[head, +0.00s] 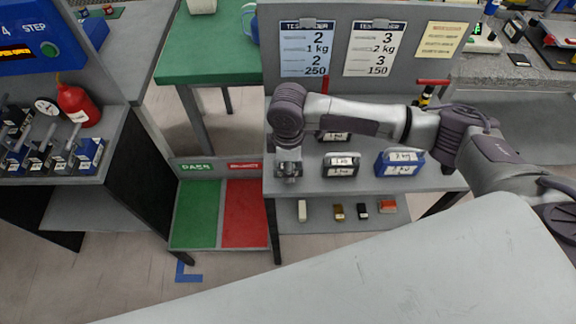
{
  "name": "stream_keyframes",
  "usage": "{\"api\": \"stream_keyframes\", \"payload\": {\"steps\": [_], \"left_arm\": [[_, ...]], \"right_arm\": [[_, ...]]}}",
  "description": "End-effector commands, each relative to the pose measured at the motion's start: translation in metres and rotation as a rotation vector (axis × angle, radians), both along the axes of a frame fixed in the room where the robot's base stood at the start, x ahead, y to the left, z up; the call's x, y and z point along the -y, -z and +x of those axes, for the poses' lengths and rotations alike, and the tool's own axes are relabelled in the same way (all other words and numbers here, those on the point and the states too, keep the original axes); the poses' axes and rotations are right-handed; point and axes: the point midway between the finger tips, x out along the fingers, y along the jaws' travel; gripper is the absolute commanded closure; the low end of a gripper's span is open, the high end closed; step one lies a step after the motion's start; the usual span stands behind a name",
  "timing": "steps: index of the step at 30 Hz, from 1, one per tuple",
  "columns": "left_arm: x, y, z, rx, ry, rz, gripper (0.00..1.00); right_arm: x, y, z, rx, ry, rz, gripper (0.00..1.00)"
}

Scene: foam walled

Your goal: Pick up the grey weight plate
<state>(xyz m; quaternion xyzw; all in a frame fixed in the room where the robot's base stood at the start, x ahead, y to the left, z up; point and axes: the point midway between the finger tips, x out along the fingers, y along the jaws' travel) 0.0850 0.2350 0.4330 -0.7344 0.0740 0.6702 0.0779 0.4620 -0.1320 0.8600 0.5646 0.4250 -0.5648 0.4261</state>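My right gripper (288,178) points down over the left end of the grey bench shelf (309,184). Its fingers are small and seen from above, so I cannot tell if they are open or hold anything. A dark grey block with white labels (341,172) stands on the shelf to the right of the gripper, apart from it. I cannot tell whether it is the grey weight plate, and no other plate shows clearly. A blue labelled block (399,169) stands further right. Another dark labelled block (333,137) is partly hidden behind my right arm. My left gripper is out of view.
A lower shelf (340,226) holds several small blocks. A green and red floor tray (220,213) stands to the left. A grey board with posted sheets (374,48) rises behind the shelf. A left bench (103,147) carries a red bottle (78,104) and blue devices.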

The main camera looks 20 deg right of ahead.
Motion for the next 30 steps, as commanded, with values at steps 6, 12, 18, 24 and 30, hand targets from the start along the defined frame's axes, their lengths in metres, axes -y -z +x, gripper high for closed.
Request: {"api": "stream_keyframes", "payload": {"steps": [6,12,18,24,30], "left_arm": [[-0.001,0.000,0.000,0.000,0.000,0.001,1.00],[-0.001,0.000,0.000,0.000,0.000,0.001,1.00],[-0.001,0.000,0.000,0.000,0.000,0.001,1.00],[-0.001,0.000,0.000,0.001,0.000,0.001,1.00],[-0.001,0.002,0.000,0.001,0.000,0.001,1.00]], "right_arm": [[0.000,0.000,0.000,0.000,0.000,0.000,0.76],[0.000,0.000,0.000,0.000,0.000,0.001,1.00],[-0.001,-0.002,0.001,0.002,0.000,0.002,1.00],[-0.001,-0.002,0.001,0.002,0.000,0.002,1.00],[-0.001,-0.012,0.001,0.002,-0.001,0.004,1.00]]}}
